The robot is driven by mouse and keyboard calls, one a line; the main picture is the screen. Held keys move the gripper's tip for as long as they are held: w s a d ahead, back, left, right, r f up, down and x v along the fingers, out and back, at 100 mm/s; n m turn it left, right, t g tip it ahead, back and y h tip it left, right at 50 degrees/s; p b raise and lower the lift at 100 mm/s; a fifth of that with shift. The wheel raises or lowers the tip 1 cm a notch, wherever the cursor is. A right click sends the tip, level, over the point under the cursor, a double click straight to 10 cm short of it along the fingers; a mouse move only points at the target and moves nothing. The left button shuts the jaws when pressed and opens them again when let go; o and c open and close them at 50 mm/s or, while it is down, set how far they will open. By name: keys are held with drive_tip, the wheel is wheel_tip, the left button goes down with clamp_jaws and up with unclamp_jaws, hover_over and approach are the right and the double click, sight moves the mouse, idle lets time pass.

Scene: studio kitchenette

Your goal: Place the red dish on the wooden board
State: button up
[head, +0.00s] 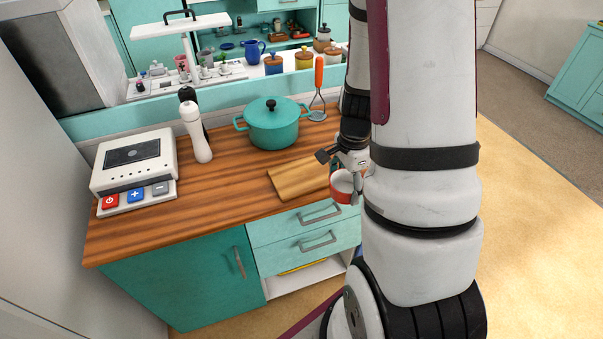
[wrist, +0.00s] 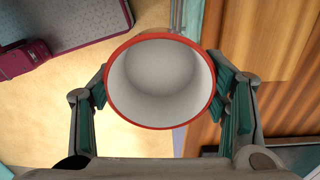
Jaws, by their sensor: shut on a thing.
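The red dish (head: 342,188) is red outside and white inside, and hangs in my gripper (head: 347,172) just off the counter's front edge. In the wrist view the dish (wrist: 160,85) is seen from above, empty, between the two fingers of my gripper (wrist: 162,95), which is shut on it. The wooden board (head: 290,180) lies flat near the counter's front edge, left of the dish and bare where it shows. Its right end is hidden behind the dish and my gripper. In the wrist view a lighter board edge (wrist: 250,40) shows right of the dish.
A teal pot (head: 274,125) stands behind the board. A white pepper mill (head: 195,132) and an appliance with coloured buttons (head: 133,170) stand to the left. The counter (head: 225,195) left of the board is clear.

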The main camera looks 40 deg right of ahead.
hover_over(305, 173)
drive_tip(key=shift+s+f+p, duration=0.3)
drive_tip(key=shift+f+p, duration=0.05)
drive_tip(key=shift+f, duration=0.4)
drive_tip(key=shift+w+f, duration=0.2)
drive_tip(key=shift+f, duration=0.1)
drive_tip(key=shift+f+p, duration=0.3)
drive_tip(key=shift+f, duration=1.15)
drive_tip(key=shift+f, duration=0.1)
drive_tip(key=o, duration=1.4)
